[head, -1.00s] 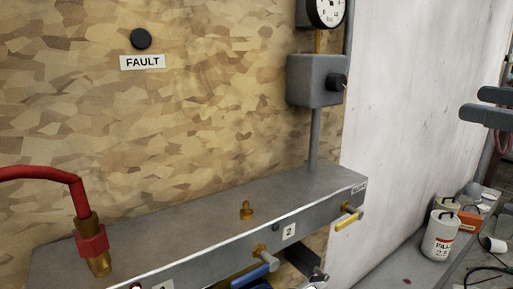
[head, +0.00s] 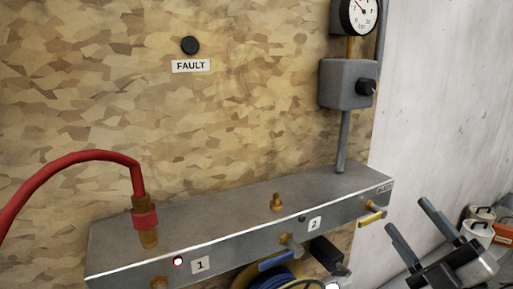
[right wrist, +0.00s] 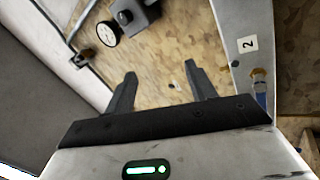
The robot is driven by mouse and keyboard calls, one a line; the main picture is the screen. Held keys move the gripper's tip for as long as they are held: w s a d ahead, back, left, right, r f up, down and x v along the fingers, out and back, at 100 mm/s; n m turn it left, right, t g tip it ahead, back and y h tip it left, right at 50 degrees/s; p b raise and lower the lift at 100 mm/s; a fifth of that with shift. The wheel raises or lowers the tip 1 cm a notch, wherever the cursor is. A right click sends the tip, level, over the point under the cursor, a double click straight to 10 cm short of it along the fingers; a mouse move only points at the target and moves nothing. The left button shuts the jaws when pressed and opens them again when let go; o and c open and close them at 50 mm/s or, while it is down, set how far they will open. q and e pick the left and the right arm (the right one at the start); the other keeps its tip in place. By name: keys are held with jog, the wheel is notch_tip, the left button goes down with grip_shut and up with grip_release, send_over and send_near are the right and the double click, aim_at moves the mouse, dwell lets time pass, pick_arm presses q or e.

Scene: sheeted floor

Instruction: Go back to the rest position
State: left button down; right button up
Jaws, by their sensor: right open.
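My right gripper (head: 406,213) is at the lower right of the head view, its two fingers pointing up and left. It is open and empty, in front of the white wall, to the right of the grey manifold block (head: 240,215), apart from it in the picture. In the right wrist view the fingers (right wrist: 160,72) are spread with nothing between them. My left gripper is not in view.
A red hose (head: 85,160) joins a fitting on the manifold's left. A gauge (head: 361,13) and grey box (head: 347,83) are above. White canisters (head: 478,233) stand at right.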

jog(key=s+a+f+m+g+h, duration=0.25)
jog(key=f+m, duration=0.35)
jog(key=f, duration=0.4)
jog(key=s+a+f+m+g+h, duration=0.1)
jog(key=a+f+m+g+h, duration=0.2)
jog(key=f+m, duration=0.5)
pick_arm(q)
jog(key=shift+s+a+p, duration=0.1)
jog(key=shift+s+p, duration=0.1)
jog(key=shift+p, duration=0.15)
pick_arm(e)
jog(key=s+a+f+m+g+y, duration=0.1)
jog(key=s+a+f+g, duration=0.2)
jog(key=f, duration=0.3)
jog(key=s+a+f+g, duration=0.3)
jog(key=s+a+f, duration=0.2)
jog(key=a+f, duration=0.1)
jog(key=shift+s+m+y, duration=0.15)
jog(key=shift+m+y, duration=0.2)
jog(key=shift+m, duration=0.05)
jog(key=shift+f, duration=0.1)
